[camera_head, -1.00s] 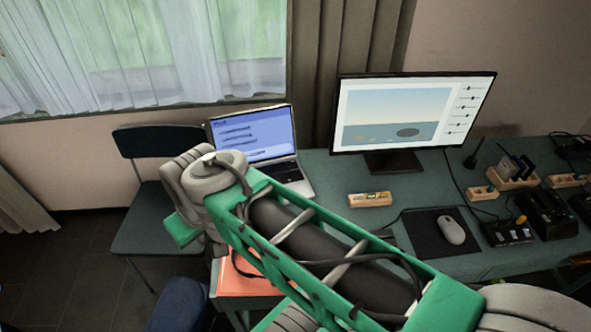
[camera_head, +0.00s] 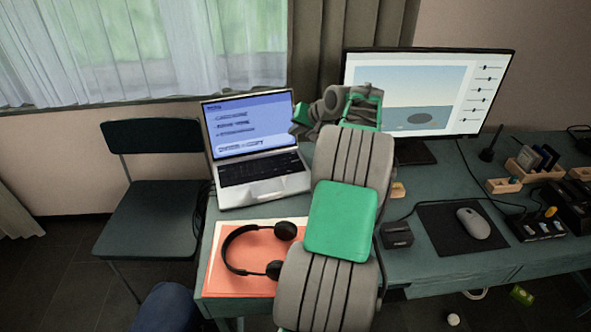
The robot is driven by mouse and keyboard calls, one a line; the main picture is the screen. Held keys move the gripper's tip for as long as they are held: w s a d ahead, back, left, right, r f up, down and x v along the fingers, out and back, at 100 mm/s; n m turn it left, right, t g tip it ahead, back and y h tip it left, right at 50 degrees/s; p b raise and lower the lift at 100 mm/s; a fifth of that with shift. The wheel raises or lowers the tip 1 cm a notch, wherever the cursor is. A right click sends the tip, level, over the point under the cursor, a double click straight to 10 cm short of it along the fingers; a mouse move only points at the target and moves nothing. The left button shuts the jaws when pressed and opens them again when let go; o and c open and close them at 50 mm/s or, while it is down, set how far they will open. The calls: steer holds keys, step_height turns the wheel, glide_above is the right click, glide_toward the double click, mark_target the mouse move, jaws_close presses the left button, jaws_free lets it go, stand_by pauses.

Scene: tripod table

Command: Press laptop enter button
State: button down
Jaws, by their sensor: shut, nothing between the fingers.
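The open laptop (camera_head: 262,181) stands on the left part of the desk, its lit screen (camera_head: 248,125) showing a blue page with text lines. Its dark keyboard shows; single keys, including enter, are too small to tell apart. My gripper (camera_head: 298,129) is small in view at the end of my arm, just right of the laptop's screen. It is shut and empty, and appears to be above the laptop's right side. I cannot tell its exact height or whether it touches anything.
Headphones (camera_head: 266,249) lie on an orange folder (camera_head: 236,277) in front of the laptop. A monitor (camera_head: 428,92) stands to the right, with a mouse (camera_head: 473,223) on a dark pad. A chair (camera_head: 151,221) stands left of the desk. My arm hides part of the desk.

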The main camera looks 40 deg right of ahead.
steer(key=shift+s+d+f, duration=0.1)
steer(key=shift+d, duration=0.25)
steer(key=shift+f, duration=0.1)
steer(key=b, duration=0.7)
glide_above(297, 162)
step_height(297, 162, down, 8)
steer(key=shift+s, duration=0.1)
steer(key=shift+f, duration=0.3)
stand_by(1.2)
steer(key=shift+f, duration=0.4)
